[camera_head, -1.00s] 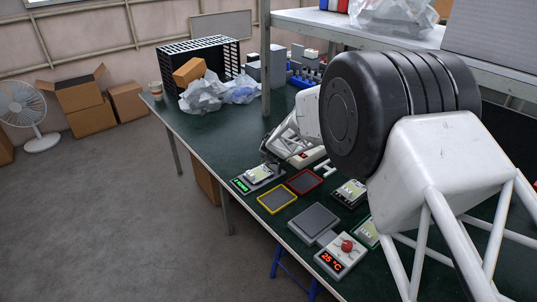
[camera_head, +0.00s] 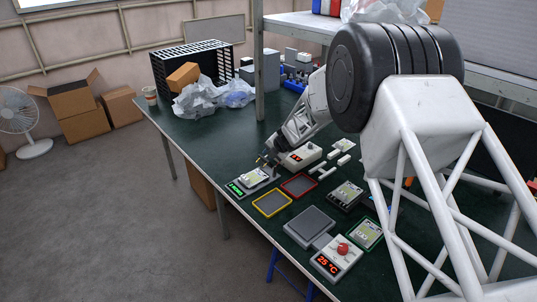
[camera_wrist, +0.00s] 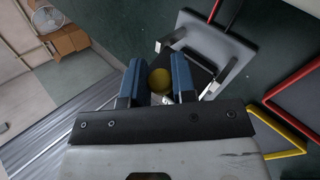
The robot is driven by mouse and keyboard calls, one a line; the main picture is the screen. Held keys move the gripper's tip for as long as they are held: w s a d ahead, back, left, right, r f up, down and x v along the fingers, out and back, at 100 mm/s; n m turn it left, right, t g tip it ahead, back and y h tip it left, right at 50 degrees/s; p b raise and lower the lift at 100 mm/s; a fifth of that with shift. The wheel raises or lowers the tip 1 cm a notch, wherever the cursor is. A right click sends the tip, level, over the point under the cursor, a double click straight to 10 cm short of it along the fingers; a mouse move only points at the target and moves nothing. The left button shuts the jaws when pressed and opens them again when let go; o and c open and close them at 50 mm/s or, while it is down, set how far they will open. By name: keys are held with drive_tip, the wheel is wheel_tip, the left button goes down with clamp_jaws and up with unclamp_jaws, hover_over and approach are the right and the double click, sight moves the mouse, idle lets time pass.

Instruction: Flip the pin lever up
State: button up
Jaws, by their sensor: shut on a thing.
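A test fixture (camera_head: 237,190) with a green lit display stands near the table's left edge, with a pale housing (camera_head: 256,175) on it. My gripper (camera_head: 264,160) is at the back of this fixture, small and partly hidden in the head view. In the wrist view, my gripper (camera_wrist: 157,84) has its two blue fingers on either side of a round yellow knob (camera_wrist: 160,78), which seems to be the pin lever's end. The fingers are shut on it. The lever's shaft and angle are mostly hidden. Beyond lies the grey fixture plate (camera_wrist: 192,20) with metal brackets (camera_wrist: 228,76).
A yellow-framed tray (camera_head: 272,203) and a red-framed tray (camera_head: 299,186) lie close to the fixture. A box with a red display (camera_head: 300,157) stands behind. A red-knob temperature unit (camera_head: 337,258) is at the front. White bars (camera_head: 322,170) lie to the right.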

drive_tip(key=shift+w+d+f+m+g+y, duration=0.15)
drive_tip(key=shift+w+d+m+g+y, duration=0.15)
drive_tip(key=shift+g+y, duration=0.2)
drive_tip(key=shift+w+d+f+m+g+y, duration=0.2)
drive_tip(key=shift+m+g+y, duration=0.1)
drive_tip(key=shift+g+y, duration=0.15)
drive_tip(key=o, duration=0.9)
drive_tip(key=shift+r, duration=0.1)
drive_tip(key=shift+v, duration=3.85)
drive_tip(key=shift+d, duration=0.1)
